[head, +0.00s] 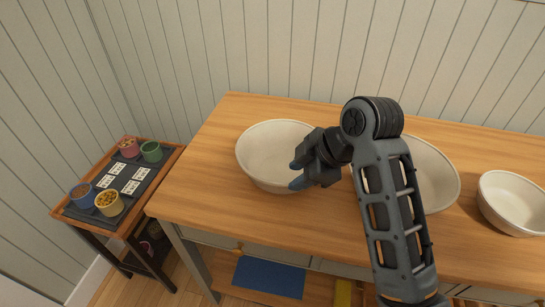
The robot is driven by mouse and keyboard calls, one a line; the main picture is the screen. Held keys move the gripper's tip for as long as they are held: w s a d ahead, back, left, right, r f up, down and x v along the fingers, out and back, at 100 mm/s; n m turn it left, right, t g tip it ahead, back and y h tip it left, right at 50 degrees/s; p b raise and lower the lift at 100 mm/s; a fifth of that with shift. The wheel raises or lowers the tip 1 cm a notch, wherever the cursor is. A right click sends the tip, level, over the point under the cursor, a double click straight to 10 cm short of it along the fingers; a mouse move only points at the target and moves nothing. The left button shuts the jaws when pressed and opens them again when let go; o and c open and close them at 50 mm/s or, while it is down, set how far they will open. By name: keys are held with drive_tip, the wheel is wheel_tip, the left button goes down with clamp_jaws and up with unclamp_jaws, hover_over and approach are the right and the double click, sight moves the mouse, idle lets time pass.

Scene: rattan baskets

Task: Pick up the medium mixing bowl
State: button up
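Three pale cream bowls stand on a wooden table; I cannot tell for sure which is the medium mixing bowl. The left bowl (265,155) stands upright with its right side hidden behind my gripper. The middle bowl (438,178) is largely covered by my arm, with only its right part showing. The right bowl (513,203) looks the smallest and is cut by the picture's edge. No object shows between the fingers.
The wooden table (190,190) has free room left of the bowls and has drawers below. A lower side stand (70,214) at the left holds small coloured cups (109,203) and white cards. A plank wall (280,60) closes the back.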

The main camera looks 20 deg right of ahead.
sight(281, 186)
drive_tip(key=shift+x, duration=1.1)
drive_tip(key=x, duration=0.3)
drive_tip(key=p+x, duration=0.1)
drive_tip(key=x, duration=0.1)
drive_tip(key=shift+s+a+f, duration=0.1)
drive_tip(key=shift+a+f, duration=0.2)
drive_tip(key=shift+a, duration=0.1)
clamp_jaws()
drive_tip(key=shift+r, duration=0.15)
